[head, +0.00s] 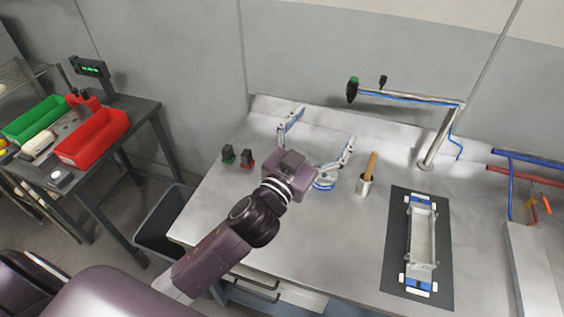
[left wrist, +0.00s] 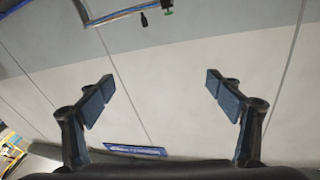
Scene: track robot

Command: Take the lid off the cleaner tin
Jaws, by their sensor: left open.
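A low round blue-and-white tin (head: 324,185), which looks like the cleaner tin, stands on the steel bench. It is partly hidden behind my left gripper, and I cannot make out its lid. My left gripper (head: 319,143) is open and empty, its two fingers spread wide above the bench, beyond the tin in the head view. In the left wrist view the open fingers (left wrist: 160,82) have only the wall between them. The tin cannot be made out for sure there. My right gripper is in neither view.
A dark mat (head: 398,245) bears a metal part in blue holders. Small green and red items (head: 246,160) stand left. A pipe arm (head: 410,99) rises behind. A red bin (head: 95,137) sits on the side table.

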